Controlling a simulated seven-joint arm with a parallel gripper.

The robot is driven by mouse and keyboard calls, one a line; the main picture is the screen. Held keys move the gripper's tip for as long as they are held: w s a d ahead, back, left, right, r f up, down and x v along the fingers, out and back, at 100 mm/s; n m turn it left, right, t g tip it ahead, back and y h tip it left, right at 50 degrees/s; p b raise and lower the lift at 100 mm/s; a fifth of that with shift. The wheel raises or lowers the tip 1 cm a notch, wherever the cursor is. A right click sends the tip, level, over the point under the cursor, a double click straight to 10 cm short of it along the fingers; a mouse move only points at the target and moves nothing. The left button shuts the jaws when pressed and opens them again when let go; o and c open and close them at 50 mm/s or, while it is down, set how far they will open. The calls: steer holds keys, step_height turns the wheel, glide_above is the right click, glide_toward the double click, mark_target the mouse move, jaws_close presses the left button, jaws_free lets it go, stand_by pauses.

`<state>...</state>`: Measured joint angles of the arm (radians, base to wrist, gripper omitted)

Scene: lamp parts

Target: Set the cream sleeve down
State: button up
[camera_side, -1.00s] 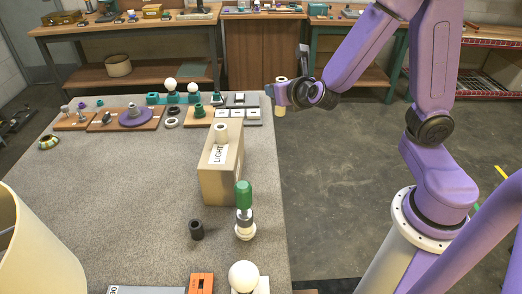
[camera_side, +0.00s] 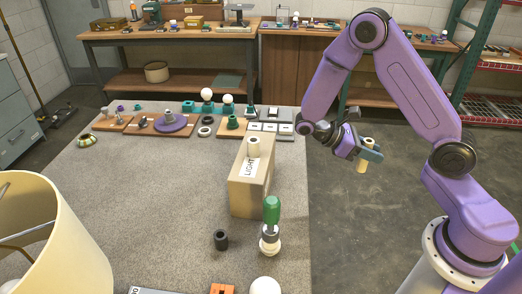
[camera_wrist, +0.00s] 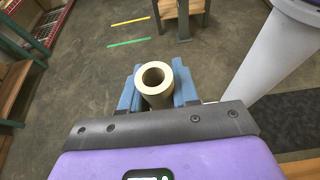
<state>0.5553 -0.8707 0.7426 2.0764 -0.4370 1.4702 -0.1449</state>
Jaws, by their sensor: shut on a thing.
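The cream sleeve (camera_side: 361,167) is a short hollow tube, held roughly upright in my gripper (camera_side: 368,154). In the side view they are right of the table's right edge, with the floor behind them. In the wrist view the sleeve (camera_wrist: 155,76) shows its open round top between the blue fingers of my gripper (camera_wrist: 158,88). The fingers are shut on it.
The grey table (camera_side: 150,195) has bare room left of the box. A lampshade (camera_side: 60,245) fills the near left. Wooden boards with parts (camera_side: 165,124) line the far edge.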

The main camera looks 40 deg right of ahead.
steer(key=w+a+m+t+y, duration=0.2)
steer(key=w+a+m+y, duration=0.2)
steer(key=a+m+y, duration=0.5)
steer(key=w+a+m+t+y, duration=0.25)
steer(key=a+m+y, duration=0.25)
steer(key=m+y, duration=0.8)
steer(key=w+d+r+m+t, duration=0.2)
steer(key=w+m+t, duration=0.35)
steer(key=w, duration=0.25)
steer(key=w+d+r+m+t, duration=0.2)
steer(key=w+m+t, duration=0.35)
steer(key=w, duration=0.25)
steer(key=shift+t+h, duration=0.4)
steer(key=shift+t, duration=0.05)
steer(key=shift+w+d+f, duration=0.1)
steer(key=shift+w+f, duration=2)
steer(key=shift+w, duration=0.2)
steer(key=shift+w+a+f, duration=0.1)
steer(key=shift+w+f, duration=1.95)
steer(key=shift+w, duration=0.25)
steer(key=shift+w+d+f, duration=0.1)
steer(key=shift+w+f, duration=2)
steer(key=shift+w, duration=0.2)
